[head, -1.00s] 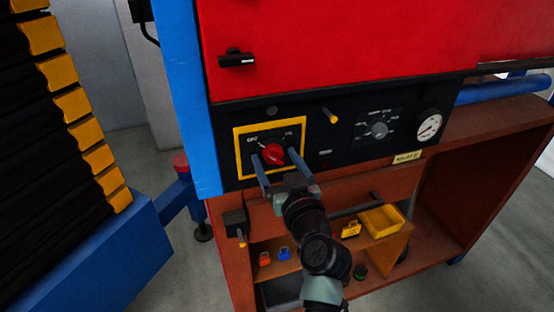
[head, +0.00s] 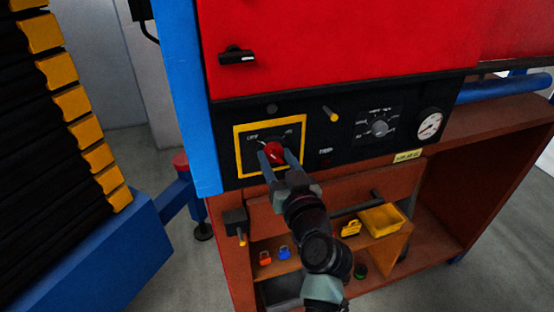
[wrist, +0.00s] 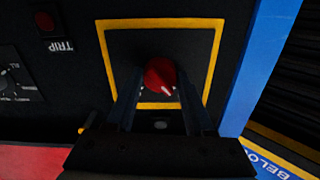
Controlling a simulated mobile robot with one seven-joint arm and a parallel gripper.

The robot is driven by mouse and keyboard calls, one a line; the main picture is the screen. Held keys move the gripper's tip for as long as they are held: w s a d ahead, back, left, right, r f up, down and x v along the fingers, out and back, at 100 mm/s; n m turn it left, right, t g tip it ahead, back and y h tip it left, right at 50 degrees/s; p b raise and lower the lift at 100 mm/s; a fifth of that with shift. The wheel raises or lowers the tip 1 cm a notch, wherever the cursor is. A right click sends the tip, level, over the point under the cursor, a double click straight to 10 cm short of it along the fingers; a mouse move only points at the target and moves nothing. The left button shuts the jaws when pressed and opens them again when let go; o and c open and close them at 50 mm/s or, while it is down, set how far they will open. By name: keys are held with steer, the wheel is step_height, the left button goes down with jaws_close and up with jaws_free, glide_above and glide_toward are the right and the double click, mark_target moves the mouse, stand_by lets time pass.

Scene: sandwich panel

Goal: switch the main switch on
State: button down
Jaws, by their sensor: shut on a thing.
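The main switch is a red rotary knob (head: 273,151) inside a yellow square frame (head: 237,152) on the black panel. OFF is marked at its upper left and ON at its upper right in the head view. My gripper (head: 276,156) is at the knob, with one finger on each side, shut on it. In the wrist view the red knob (wrist: 160,74) sits between the two finger tips, and its white mark points to the lower right. The fingers hide the sides of the knob.
A TRIP button (wrist: 45,21) shows in the wrist view. Below, a shelf holds small padlocks (head: 284,253) and a yellow bin (head: 382,220).

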steer(key=m, duration=0.8)
steer(key=shift+m, duration=0.4)
steer(key=m+p, duration=0.1)
steer(key=m, duration=0.3)
steer(key=shift+m+p, duration=0.85)
steer(key=shift+m, duration=1.05)
steer(key=shift+c, duration=1.4)
jaws_free()
